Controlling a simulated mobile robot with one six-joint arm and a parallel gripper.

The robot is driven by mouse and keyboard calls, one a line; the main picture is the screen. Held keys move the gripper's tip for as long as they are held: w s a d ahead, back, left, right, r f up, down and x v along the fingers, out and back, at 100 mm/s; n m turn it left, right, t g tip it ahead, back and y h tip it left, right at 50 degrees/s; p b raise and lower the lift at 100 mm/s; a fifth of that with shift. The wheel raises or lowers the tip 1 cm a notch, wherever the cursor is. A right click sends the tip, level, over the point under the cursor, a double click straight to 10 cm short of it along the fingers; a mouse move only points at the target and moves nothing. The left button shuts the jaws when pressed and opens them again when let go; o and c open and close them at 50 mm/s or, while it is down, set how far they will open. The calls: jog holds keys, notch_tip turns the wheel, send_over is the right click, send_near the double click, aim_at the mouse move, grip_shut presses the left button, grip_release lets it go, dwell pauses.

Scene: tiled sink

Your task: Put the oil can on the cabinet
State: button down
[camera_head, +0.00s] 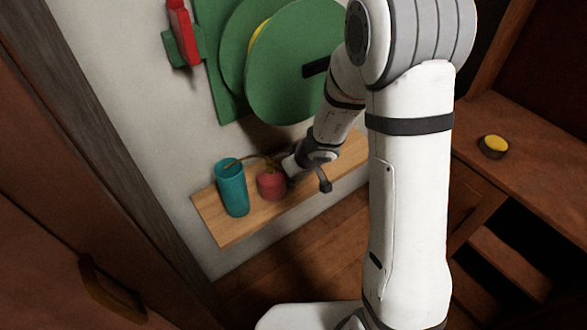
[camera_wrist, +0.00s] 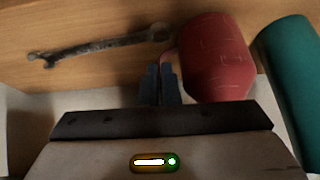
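The red oil can (camera_head: 270,184) stands on a narrow wooden wall shelf, with a thin spout at its top. It shows in the wrist view (camera_wrist: 217,60), with a thin handle on its left side. My gripper (camera_head: 293,166) is at the can's right side in the head view. In the wrist view its two dark fingers (camera_wrist: 161,80) are close together at the handle and seem closed on it; the exact contact is small and dim. The wooden cabinet (camera_head: 540,185) is at the right, partly behind my arm.
A teal cylinder (camera_head: 232,190) stands close beside the oil can on the shelf (camera_head: 225,228). A wrench (camera_wrist: 100,46) lies on the shelf. A black and yellow round object (camera_head: 492,146) sits on the cabinet top, with bare wood around it. Green discs (camera_head: 300,75) hang above the shelf.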

jog(key=shift+f, duration=0.2)
jog(key=c, duration=1.6)
grip_release()
jog(key=shift+c, duration=0.2)
jog(key=shift+r, duration=0.1)
